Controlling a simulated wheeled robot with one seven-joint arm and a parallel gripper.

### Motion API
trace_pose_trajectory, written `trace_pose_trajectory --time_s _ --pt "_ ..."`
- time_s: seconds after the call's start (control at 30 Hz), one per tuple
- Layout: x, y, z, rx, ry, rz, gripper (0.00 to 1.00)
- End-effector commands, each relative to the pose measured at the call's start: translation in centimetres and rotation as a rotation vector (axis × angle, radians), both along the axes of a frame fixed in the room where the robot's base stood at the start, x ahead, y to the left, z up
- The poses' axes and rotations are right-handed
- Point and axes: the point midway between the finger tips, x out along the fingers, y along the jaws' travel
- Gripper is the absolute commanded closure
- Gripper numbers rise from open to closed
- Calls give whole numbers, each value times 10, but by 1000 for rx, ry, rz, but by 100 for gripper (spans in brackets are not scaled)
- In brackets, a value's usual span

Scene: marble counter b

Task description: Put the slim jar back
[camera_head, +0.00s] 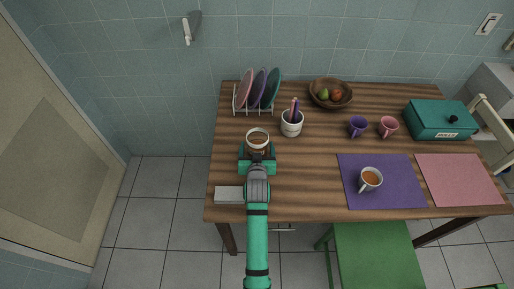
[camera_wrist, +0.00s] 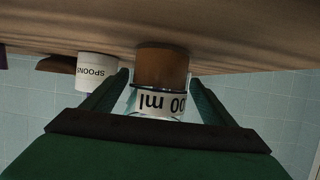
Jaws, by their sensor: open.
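A clear jar (camera_head: 257,138) with brown contents and a pale rim stands on the wooden table at the left. In the wrist view the jar (camera_wrist: 160,68) appears upside down, with a white label that reads "00 ml" in part. My gripper (camera_head: 257,150) is at the near side of the jar, its green fingers open. In the wrist view the fingers of my gripper (camera_wrist: 159,82) lie on either side of the jar, with a gap visible at each side. The jar's lower part is hidden by the gripper in the head view.
A white cup of utensils (camera_head: 291,124), marked "SPOON" in the wrist view (camera_wrist: 97,72), stands right of the jar. A plate rack (camera_head: 240,105) is behind. A pale slab (camera_head: 229,195) lies at the front left. A fruit bowl (camera_head: 331,94), mugs and a green box (camera_head: 440,122) are further right.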

Motion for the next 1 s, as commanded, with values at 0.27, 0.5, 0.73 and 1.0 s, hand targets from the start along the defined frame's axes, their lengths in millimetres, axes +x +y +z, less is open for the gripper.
trace_pose_trajectory --time_s 0.27,0.5,0.73,1.0 --pt "-38 0 15 1 -1 0 21" --pt "-82 1 33 2 0 1 21" --pt "-106 0 43 0 1 1 21" --pt "-111 0 47 0 0 0 21"
